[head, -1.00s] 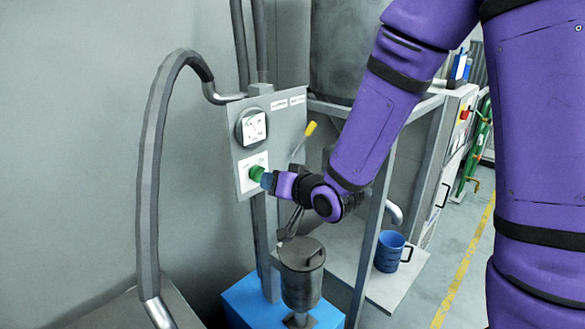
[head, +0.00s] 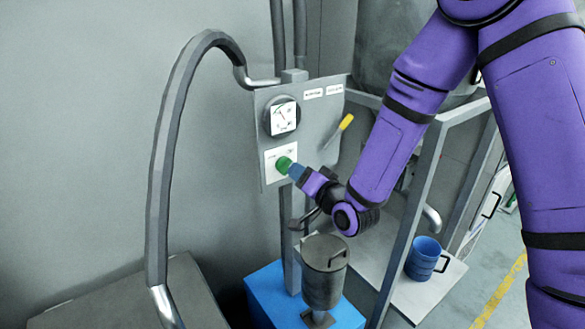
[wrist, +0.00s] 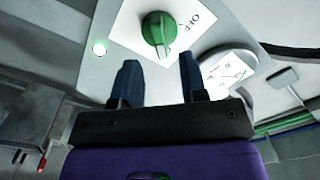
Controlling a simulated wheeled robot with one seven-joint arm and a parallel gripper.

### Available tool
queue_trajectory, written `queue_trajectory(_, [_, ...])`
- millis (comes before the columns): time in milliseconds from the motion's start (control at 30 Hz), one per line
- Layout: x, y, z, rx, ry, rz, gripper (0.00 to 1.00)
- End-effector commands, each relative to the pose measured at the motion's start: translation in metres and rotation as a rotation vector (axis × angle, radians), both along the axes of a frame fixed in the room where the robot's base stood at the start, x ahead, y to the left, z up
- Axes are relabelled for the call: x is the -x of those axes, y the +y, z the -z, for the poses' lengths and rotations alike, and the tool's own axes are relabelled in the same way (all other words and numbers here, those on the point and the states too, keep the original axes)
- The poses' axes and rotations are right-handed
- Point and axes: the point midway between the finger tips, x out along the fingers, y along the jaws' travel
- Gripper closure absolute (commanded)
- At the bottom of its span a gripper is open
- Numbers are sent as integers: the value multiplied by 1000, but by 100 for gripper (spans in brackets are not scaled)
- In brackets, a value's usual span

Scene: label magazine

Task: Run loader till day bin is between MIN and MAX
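A green rotary knob (head: 284,164) sits on a white label on the grey control panel (head: 272,100). In the wrist view the knob (wrist: 158,30) shows with the word OFF beside it; which setting it points to is unclear. My gripper (head: 297,172) is right in front of the knob. In the wrist view my gripper (wrist: 159,68) has its two blue fingers apart, with the knob just beyond their tips and nothing held. A round gauge (head: 283,118) is above the knob. No MIN or MAX marks can be read, so the day bin's level cannot be told.
A lidded grey canister (head: 324,275) stands on a blue base (head: 265,282) below the panel. A yellow-handled lever (head: 345,122) is at the panel's right. A blue mug (head: 422,258) stands on a shelf. A thick grey hose (head: 162,170) arches at left.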

Motion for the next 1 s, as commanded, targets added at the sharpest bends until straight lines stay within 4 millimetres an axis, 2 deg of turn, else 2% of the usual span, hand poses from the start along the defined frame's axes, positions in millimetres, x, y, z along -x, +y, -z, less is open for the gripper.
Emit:
queue_trajectory(100, [-16, 11, 0, -1, -1, 1, 61])
queue_trajectory(300, [-32, 22, 0, 0, 1, 1, 61])
queue_trajectory(667, [-36, 24, 0, 0, 1, 1, 61])
queue_trajectory(867, [-36, 24, 0, 0, 1, 1, 100])
queue_trajectory(1000, [-36, 24, 0, 1, 0, 1, 100])
